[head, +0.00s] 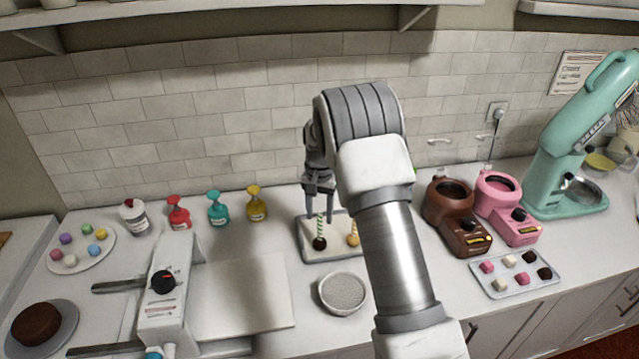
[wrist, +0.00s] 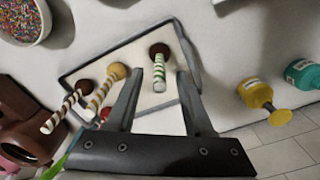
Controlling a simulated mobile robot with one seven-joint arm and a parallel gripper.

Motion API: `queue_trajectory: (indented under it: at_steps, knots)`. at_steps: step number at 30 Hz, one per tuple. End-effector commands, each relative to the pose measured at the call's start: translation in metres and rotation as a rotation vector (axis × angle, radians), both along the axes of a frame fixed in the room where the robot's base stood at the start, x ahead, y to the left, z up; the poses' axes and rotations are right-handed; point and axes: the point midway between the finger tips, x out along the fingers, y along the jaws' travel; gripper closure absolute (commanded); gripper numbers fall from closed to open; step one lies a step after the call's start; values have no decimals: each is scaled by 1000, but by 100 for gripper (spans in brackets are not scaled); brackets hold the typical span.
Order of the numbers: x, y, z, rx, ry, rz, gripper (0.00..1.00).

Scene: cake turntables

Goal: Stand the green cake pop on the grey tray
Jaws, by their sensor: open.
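The cake pop with the green-striped stick (head: 320,233) stands ball down on the grey tray (head: 334,259), stick upward. Its dark brown ball sits on the tray's pale surface in the wrist view (wrist: 159,50). My gripper (head: 319,205) is above it with fingers pointing down. In the wrist view my gripper (wrist: 158,82) is open, and the green-striped stick shows between its two fingers. Whether either finger touches the stick I cannot tell. The tray also shows in the wrist view (wrist: 75,74), its near part hidden by my gripper.
A gold-striped pop (wrist: 108,83) and a brown-striped pop (wrist: 71,104) stand beside the green one on the tray. A sprinkle bowl (head: 342,293) is in front. Yellow (head: 256,206) and teal (head: 218,209) bottles stand to the left. The brown melter (head: 455,215) is to the right.

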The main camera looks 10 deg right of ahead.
Motion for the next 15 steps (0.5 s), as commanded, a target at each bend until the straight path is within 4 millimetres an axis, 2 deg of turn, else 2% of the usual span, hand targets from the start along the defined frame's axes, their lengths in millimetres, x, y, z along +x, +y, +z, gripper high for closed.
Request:
queue_trajectory:
  at_steps: [3, 9, 15]
  knots:
    - [1, 0, 31, 0, -7, 1, 48]
    - [1, 0, 80, -1, -4, 1, 48]
    - [0, 0, 115, -1, -3, 0, 48]
